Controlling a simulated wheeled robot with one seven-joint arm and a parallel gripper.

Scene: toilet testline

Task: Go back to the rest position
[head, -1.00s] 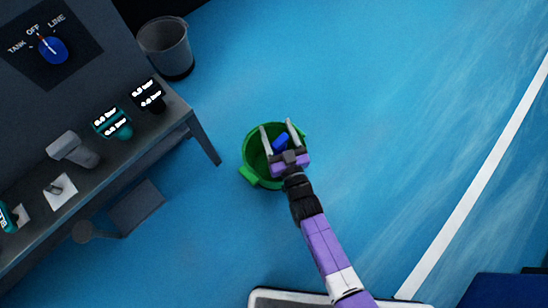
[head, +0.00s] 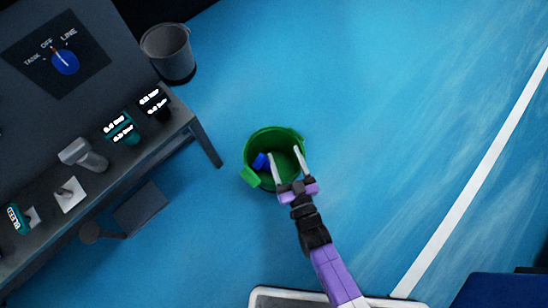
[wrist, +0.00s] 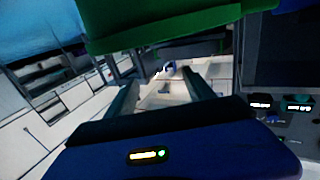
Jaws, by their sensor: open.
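A green bucket (head: 286,134) stands on the blue floor near the middle of the head view. A small blue object (head: 262,160) lies inside it, toward the left wall. My gripper (head: 284,152) is open, with its two light fingers over the bucket's opening. The blue object is left of the fingers, not between them. My purple and black arm reaches up from the bottom of the picture. In the wrist view, a green surface (wrist: 180,22), apparently the bucket, fills the top, and both fingers show spread apart.
A grey bench (head: 205,145) on the left carries a scanner-like grey device (head: 84,154) and several small items. A dark bin (head: 170,50) stands behind it. A panel with a blue knob (head: 65,62) is at upper left. The floor right of the bucket is clear.

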